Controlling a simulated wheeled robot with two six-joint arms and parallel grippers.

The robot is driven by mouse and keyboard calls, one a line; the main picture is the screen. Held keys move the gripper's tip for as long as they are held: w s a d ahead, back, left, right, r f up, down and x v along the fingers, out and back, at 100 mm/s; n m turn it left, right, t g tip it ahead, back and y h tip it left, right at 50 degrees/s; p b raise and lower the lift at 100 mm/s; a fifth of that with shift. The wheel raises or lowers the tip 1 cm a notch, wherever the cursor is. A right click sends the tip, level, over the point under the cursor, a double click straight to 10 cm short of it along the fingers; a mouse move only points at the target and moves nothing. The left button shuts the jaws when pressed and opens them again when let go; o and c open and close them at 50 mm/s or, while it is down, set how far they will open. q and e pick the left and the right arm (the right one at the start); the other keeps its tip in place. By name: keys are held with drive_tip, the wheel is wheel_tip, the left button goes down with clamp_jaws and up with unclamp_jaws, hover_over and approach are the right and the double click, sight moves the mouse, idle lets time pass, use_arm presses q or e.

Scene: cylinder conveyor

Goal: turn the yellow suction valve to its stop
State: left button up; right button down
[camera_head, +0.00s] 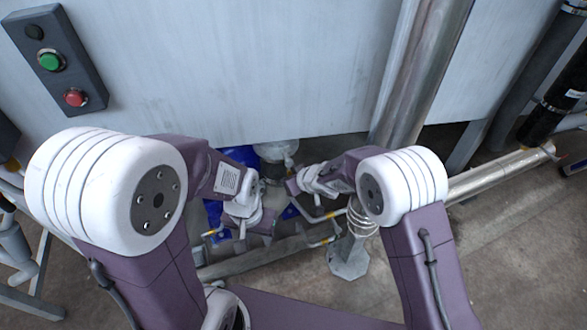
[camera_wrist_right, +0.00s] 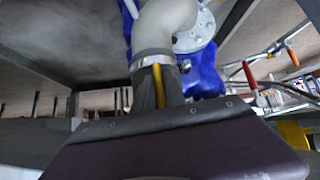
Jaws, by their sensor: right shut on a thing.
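In the right wrist view, my right gripper (camera_wrist_right: 157,92) is shut, with a narrow yellow strip (camera_wrist_right: 158,86), apparently the yellow suction valve's handle, between its dark fingers. Most of the valve is hidden behind the gripper. In the head view, my right gripper (camera_head: 292,187) reaches in low by the pipes under the grey panel, and its hold is too small to make out. My left gripper (camera_head: 262,226) is beside it on the left, over the pipework; its fingers are too small to tell open from shut.
A blue pump body (camera_wrist_right: 205,75) and a pale pipe elbow (camera_wrist_right: 165,25) stand close behind the right gripper. A red handle (camera_wrist_right: 250,76) is to the right. A button box (camera_head: 55,62) is on the grey panel (camera_head: 240,60). Pipes run low across the floor.

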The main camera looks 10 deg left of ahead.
drive_tip(key=shift+a+r+p, duration=0.25)
drive_tip(key=shift+p, duration=0.15)
drive_tip(key=c, duration=1.7)
unclamp_jaws()
drive_tip(key=o, duration=0.3)
drive_tip(key=shift+f, duration=0.15)
drive_tip(key=p+v, duration=0.2)
drive_tip(key=v, duration=0.7)
drive_tip(key=shift+d+p, duration=0.15)
drive_tip(key=shift+p, duration=0.2)
drive_tip(key=shift+w+d, duration=0.1)
